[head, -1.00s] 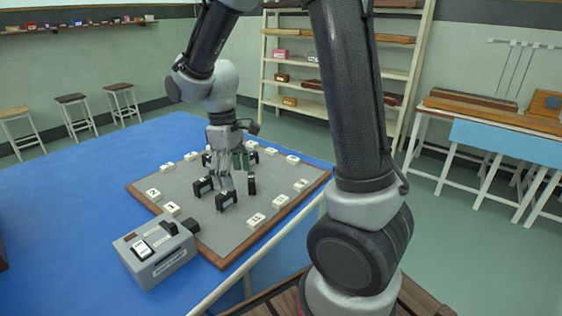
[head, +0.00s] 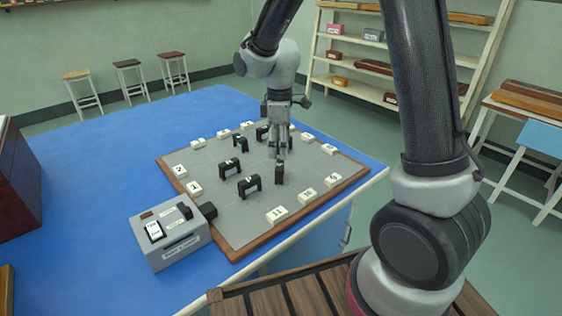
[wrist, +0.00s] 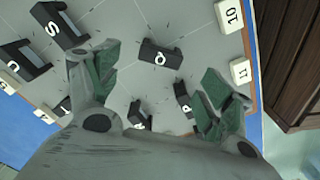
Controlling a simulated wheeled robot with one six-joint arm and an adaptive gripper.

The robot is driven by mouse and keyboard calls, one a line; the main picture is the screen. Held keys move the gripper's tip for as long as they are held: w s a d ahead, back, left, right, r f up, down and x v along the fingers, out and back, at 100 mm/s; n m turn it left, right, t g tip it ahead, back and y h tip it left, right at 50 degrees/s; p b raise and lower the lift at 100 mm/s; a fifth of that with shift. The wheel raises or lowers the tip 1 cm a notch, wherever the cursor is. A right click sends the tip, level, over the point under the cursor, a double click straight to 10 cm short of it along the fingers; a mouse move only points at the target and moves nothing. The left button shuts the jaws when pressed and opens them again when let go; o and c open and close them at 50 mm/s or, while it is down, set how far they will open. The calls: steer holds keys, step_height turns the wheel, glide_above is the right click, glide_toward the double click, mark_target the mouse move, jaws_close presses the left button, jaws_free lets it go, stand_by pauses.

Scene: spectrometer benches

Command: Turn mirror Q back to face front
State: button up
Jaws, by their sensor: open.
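Mirror Q (head: 279,173) is a small black block with a white letter label on top, on the grey board. In the head view it shows nearly edge-on, unlike the neighbouring black mirrors. In the wrist view I take the block with the sideways letter (wrist: 160,57) to be Q; its label is hard to read. My gripper (head: 279,153) is above and just behind it, pointing down. In the wrist view the green-padded fingers of my gripper (wrist: 160,78) are wide apart, one to each side of Q and short of it. Nothing is between the pads.
Other black mirrors stand close by, including S (wrist: 53,29) and P (wrist: 184,98). White numbered blocks, such as 10 (wrist: 231,15), line the wood-rimmed board (head: 262,236). A grey box (head: 169,238) with a black snout stands at the front left.

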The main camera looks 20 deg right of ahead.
mark_target(280, 164)
step_height(280, 164, down, 6)
steer(key=shift+f, duration=0.2)
steer(key=c, duration=1)
